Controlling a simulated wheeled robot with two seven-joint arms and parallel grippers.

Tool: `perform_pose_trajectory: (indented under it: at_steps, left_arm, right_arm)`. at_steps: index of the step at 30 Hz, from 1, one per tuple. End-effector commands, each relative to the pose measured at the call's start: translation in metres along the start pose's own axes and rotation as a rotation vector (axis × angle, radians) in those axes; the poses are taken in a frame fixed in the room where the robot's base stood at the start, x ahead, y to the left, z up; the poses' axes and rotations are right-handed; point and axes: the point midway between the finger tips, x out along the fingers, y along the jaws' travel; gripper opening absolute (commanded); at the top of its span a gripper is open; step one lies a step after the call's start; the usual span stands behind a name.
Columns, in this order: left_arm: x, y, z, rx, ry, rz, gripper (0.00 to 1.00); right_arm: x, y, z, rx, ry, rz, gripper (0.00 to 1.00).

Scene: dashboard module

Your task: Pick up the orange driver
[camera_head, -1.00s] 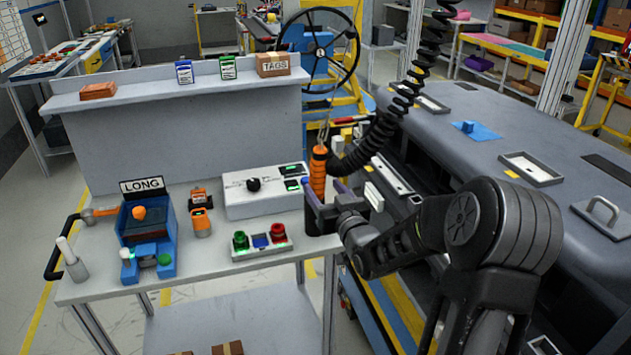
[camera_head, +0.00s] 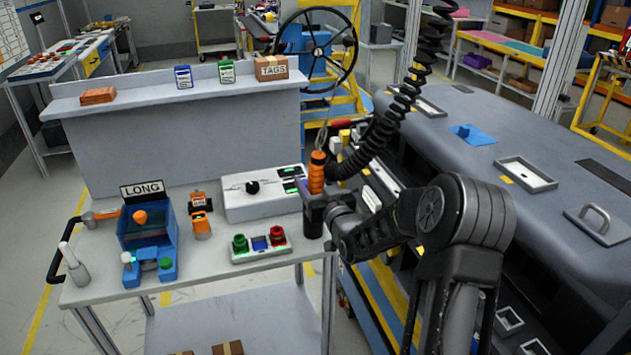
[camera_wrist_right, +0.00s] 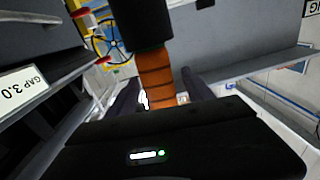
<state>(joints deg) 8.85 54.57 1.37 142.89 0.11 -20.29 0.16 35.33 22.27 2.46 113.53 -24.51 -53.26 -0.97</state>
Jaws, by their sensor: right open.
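The orange driver (camera_head: 317,172) hangs upright on a cord at the right edge of the cart. Its ribbed orange grip shows above my right gripper (camera_head: 316,190), and its dark lower part shows below. In the right wrist view the orange grip (camera_wrist_right: 156,78) stands between the two open fingers of the right gripper (camera_wrist_right: 160,92). I cannot tell whether either finger touches it. My left gripper is in neither view.
The cart top (camera_head: 207,262) holds a white control box (camera_head: 262,204), a button panel (camera_head: 260,249), a blue fixture (camera_head: 147,241) and an orange-black tool (camera_head: 200,216). A black coiled hose (camera_head: 381,124) hangs beside the driver. The grey dashboard module (camera_head: 460,130) stands right.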

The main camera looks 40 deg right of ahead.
Motion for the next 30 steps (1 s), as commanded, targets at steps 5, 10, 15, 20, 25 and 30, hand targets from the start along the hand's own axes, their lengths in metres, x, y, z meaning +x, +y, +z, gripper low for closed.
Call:
perform_pose_trajectory:
  at_steps: [5, 10, 15, 20, 25, 30]
  left_arm:
    - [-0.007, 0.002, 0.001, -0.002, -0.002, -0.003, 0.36]
    - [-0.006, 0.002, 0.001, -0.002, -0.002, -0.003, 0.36]
    - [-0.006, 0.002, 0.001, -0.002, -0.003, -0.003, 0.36]
    - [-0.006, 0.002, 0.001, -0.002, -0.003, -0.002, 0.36]
    - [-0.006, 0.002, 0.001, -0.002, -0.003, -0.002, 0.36]
    - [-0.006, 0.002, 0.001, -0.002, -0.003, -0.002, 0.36]
  right_arm:
    - [0.019, -0.001, -0.001, 0.001, 0.0, -0.001, 0.6]
    - [0.02, -0.001, 0.0, 0.0, 0.0, -0.001, 0.6]
    - [0.02, 0.0, 0.0, 0.0, 0.0, -0.001, 0.6]
    - [0.02, 0.0, 0.0, 0.0, 0.0, -0.001, 0.6]
    - [0.02, 0.0, 0.0, 0.0, 0.0, -0.001, 0.55]
    - [0.02, 0.0, 0.0, -0.001, 0.0, -0.001, 0.41]
